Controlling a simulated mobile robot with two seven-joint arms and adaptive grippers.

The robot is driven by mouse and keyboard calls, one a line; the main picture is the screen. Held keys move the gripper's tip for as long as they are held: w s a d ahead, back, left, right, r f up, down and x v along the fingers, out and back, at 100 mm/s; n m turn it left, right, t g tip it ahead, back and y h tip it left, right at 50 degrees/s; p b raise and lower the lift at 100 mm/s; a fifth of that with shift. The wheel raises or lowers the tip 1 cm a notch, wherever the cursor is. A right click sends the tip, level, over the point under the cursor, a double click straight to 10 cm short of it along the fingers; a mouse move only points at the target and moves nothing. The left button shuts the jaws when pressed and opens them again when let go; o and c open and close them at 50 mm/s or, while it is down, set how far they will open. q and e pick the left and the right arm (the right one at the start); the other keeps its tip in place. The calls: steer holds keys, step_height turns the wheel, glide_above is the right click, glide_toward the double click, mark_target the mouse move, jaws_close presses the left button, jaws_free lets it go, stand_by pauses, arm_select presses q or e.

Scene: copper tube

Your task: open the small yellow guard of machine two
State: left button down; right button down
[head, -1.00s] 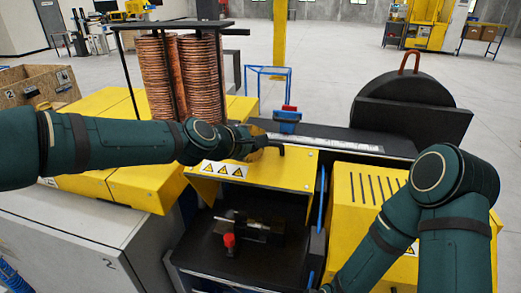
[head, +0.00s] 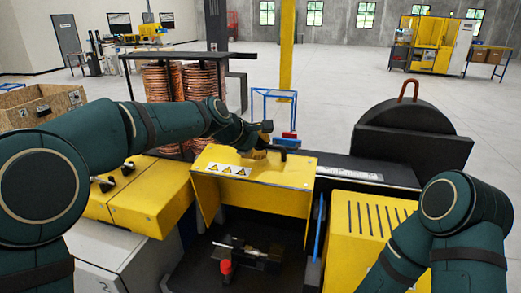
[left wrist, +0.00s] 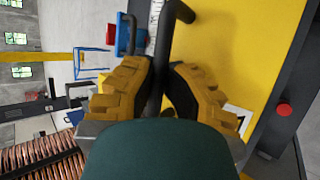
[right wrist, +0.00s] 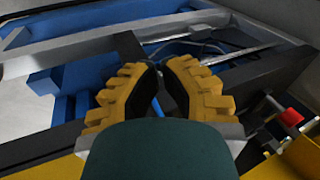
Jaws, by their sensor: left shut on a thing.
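The small yellow guard (head: 270,172), with warning triangles on it, stands tilted up over the dark work bay (head: 265,225) of the machine in front of me. Its underside opening faces me, and a black fixture with a red knob (head: 226,267) shows inside. My left gripper (head: 264,147) is at the guard's upper edge, shut on the black bar handle (head: 282,151). The handle (left wrist: 168,35) also shows between its fingers in the left wrist view, against the yellow panel. My right gripper (right wrist: 158,70) is shut, with nothing clear between its fingers; it is hidden in the head view.
A yellow slotted cover (head: 365,230) stands right of the bay, near my right arm. Copper coils (head: 170,85) stand behind on the left. A blue-and-red part (head: 288,140) is just behind the handle. A black rounded housing (head: 410,125) stands at the back right.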

arm_select(q)
steer(key=shift+w+d+r, duration=0.1)
steer(key=shift+w, duration=0.05)
stand_by(0.3)
steer(key=c, duration=1)
jaws_free()
steer(key=v, duration=1.2)
steer(key=shift+d, duration=0.1)
